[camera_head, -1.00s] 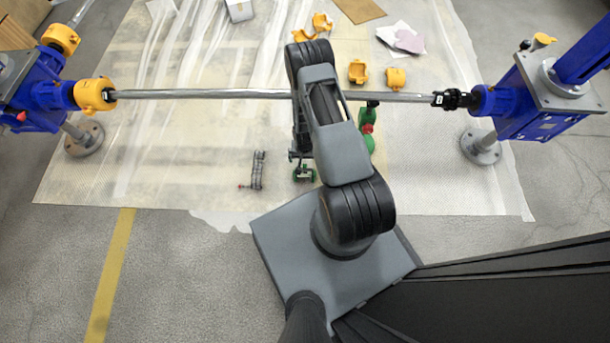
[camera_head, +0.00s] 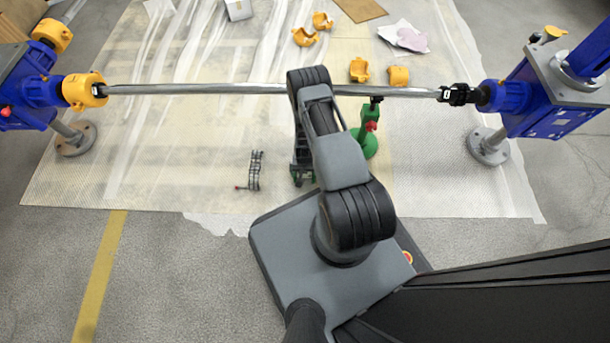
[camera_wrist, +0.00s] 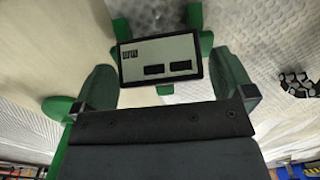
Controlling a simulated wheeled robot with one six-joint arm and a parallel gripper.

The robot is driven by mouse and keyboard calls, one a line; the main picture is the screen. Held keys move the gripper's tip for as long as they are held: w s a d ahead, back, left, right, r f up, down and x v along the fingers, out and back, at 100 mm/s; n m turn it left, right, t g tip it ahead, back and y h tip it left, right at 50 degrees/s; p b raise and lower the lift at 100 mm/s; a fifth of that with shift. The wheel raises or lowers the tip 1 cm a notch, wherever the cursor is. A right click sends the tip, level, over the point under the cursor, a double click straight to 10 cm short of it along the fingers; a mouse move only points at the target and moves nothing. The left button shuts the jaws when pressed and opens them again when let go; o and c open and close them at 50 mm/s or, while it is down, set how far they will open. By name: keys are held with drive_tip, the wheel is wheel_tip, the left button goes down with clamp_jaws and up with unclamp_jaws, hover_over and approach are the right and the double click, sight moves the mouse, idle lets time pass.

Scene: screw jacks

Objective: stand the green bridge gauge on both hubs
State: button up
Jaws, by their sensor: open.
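The green bridge gauge (camera_wrist: 205,42) shows in the wrist view as a green frame with a black-edged display (camera_wrist: 158,60). My gripper (camera_wrist: 165,75) is open, with one finger on each side of the display; I cannot tell whether the fingers touch it. In the head view my gripper (camera_head: 302,165) is low over the mat, and my arm hides most of the gauge (camera_head: 300,180). A long steel shaft runs between the two blue jacks. The right coupling hub (camera_head: 459,95) is black and bare. A yellow guard (camera_head: 84,92) covers the left end.
A green object with a red part (camera_head: 369,130) stands right of my arm, near the shaft (camera_head: 200,89). A grey chain-like piece (camera_head: 255,170) lies left of my gripper. Yellow shells (camera_head: 359,70) and paper (camera_head: 405,38) lie beyond the shaft. Jack feet (camera_head: 487,146) stand at both sides.

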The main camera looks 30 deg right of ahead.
drive_tip(key=shift+f, duration=0.15)
drive_tip(key=shift+c, duration=0.3)
drive_tip(key=c, duration=1)
